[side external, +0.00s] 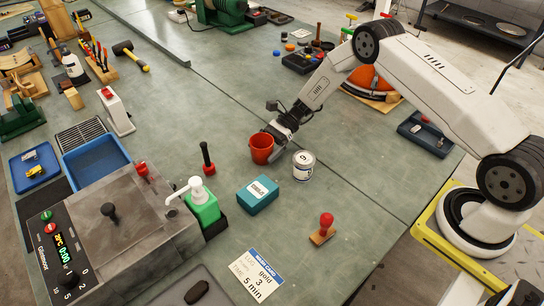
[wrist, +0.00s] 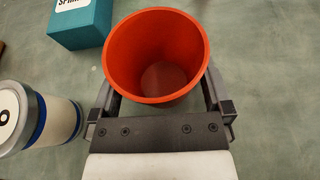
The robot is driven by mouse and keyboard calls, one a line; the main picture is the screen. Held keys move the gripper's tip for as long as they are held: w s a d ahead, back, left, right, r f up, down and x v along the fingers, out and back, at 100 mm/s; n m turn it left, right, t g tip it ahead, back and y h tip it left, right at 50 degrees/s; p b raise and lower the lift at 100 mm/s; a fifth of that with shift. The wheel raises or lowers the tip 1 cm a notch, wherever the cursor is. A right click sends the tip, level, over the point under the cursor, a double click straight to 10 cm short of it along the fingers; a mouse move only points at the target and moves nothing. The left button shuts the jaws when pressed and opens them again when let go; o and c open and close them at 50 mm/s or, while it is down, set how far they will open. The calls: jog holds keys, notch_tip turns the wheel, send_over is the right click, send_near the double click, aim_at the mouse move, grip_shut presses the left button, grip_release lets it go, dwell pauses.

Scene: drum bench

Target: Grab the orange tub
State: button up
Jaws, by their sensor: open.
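The orange tub (side external: 261,150) stands upright on the green bench, with its open top up. In the wrist view the tub (wrist: 155,60) looks empty, and I see down to its floor. My gripper (side external: 272,142) is low at the tub, coming from its right in the side view. In the wrist view my gripper (wrist: 160,98) is open, with one finger on each side of the tub's near part. I cannot tell whether the fingers touch its wall.
A white and blue tin (side external: 303,165) stands close to the right of my gripper; it also shows in the wrist view (wrist: 62,120). A teal box (side external: 258,195) lies nearby. A green pump bottle (side external: 203,207) and a red-handled stamp (side external: 323,230) stand toward the front.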

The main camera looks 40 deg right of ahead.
jog(key=c, duration=0.9)
jog(key=shift+r, duration=0.15)
jog(key=shift+r, duration=0.7)
jog(key=s+r, duration=0.3)
jog(key=s, duration=0.1)
jog(key=s+d+r, duration=0.1)
jog(key=s+r, duration=0.3)
jog(key=s, duration=0.1)
jog(key=s+r, duration=0.4)
jog(key=s, duration=0.1)
jog(key=shift+d+r, duration=0.15)
jog(key=shift+r, duration=0.05)
